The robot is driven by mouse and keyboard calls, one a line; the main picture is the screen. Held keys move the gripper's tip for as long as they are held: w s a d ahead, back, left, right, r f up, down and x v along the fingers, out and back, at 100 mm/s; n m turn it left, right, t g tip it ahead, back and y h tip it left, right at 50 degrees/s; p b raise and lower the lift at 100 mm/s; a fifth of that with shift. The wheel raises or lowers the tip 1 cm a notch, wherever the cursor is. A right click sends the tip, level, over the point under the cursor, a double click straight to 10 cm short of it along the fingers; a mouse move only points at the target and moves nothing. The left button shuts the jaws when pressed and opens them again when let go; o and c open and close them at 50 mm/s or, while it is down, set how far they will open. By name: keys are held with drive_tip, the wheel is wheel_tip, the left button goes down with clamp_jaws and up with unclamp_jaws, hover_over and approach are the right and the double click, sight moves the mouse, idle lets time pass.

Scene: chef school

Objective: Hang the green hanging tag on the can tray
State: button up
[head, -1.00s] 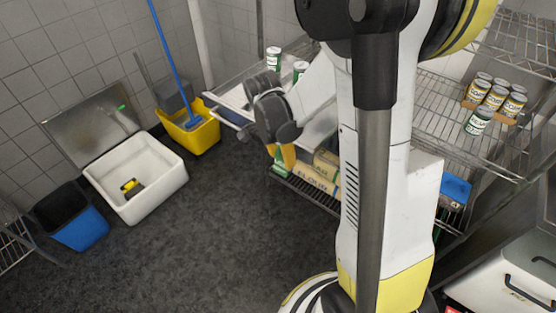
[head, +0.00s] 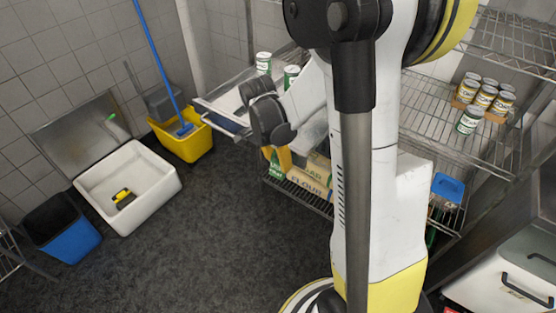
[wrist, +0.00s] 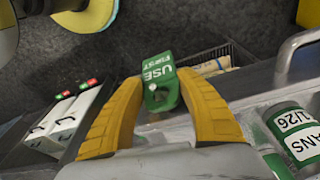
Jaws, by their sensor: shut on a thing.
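My gripper (wrist: 160,118) has two yellow fingers shut on the green tag (wrist: 160,72), which reads "USE FIRST" and shows upside down between the fingertips in the wrist view. The tag has a hole near the fingers. A brown cardboard can tray (head: 495,117) with several yellow-labelled cans stands on the wire shelf at the right, well away from my gripper. A green-and-white can (head: 470,120) stands in front of it.
Green-labelled cans (head: 263,64) stand on the upper left of the shelving; one (wrist: 295,134) is close to my gripper's right side. Flour sacks (head: 310,181) lie below. A yellow mop bucket (head: 187,147), white sink (head: 150,190) and blue bin (head: 73,240) stand left. The floor between is clear.

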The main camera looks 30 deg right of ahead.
drive_tip(key=o, duration=1)
drive_tip(key=shift+c, duration=0.2)
wheel_tip(320, 180, up, 12)
drive_tip(key=a, duration=0.2)
drive_tip(key=s+a+r+n+t+y, duration=0.1)
drive_tip(key=s+a+n+t, duration=0.2)
drive_tip(key=s+a+n, duration=0.2)
drive_tip(key=s+a+r+n+t+y, duration=0.1)
drive_tip(key=s+a+n+t, duration=0.3)
drive_tip(key=n, duration=0.7)
drive_tip(key=shift+s+a+r, duration=0.8)
drive_tip(key=shift+s+a, duration=0.3)
drive_tip(key=shift+a, duration=0.65)
